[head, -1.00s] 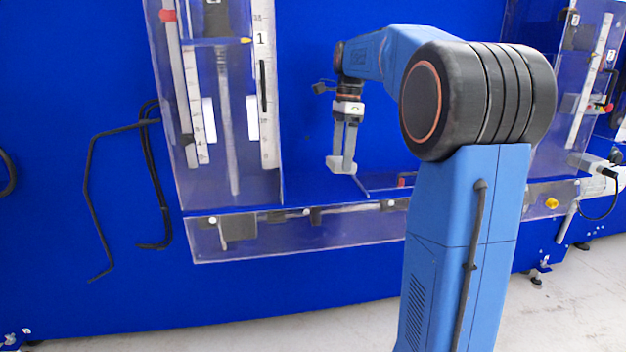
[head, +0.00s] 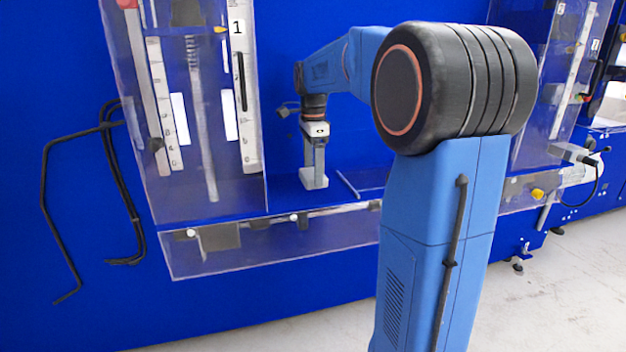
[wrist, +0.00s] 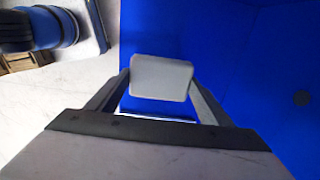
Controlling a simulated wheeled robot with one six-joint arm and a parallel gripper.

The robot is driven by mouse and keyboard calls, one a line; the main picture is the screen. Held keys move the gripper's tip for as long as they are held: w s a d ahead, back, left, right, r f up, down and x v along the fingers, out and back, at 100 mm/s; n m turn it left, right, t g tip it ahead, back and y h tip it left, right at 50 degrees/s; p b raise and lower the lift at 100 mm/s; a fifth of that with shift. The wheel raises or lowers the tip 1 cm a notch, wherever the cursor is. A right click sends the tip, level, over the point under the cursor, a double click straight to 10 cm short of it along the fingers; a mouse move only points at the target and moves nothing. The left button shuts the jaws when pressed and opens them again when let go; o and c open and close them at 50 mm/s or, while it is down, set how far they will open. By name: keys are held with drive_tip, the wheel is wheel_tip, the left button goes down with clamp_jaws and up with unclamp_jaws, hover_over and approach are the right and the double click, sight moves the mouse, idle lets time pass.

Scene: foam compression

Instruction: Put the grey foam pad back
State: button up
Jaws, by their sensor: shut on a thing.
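The grey foam pad (wrist: 161,78) is a pale grey block held between the two fingers of my gripper (wrist: 160,90) in the wrist view. In the head view my gripper (head: 314,178) points down at the blue shelf, with the light grey pad (head: 308,179) at its fingertips. The pad is low over the shelf; I cannot tell whether it touches it. The shelf (head: 285,196) runs between the two clear-fronted columns. Part of the shelf's right side is hidden behind my arm.
A clear-fronted column with scales (head: 240,100) and the number 1 stands left of my gripper. A clear front panel (head: 270,250) hangs below the shelf. Black bent rods (head: 125,190) hang on the blue wall at the left. A second column (head: 560,90) stands at the right.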

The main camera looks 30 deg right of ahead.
drive_tip(key=shift+f, duration=1.55)
drive_tip(key=o, duration=1)
wheel_tip(320, 180, up, 12)
drive_tip(key=shift+r, duration=0.1)
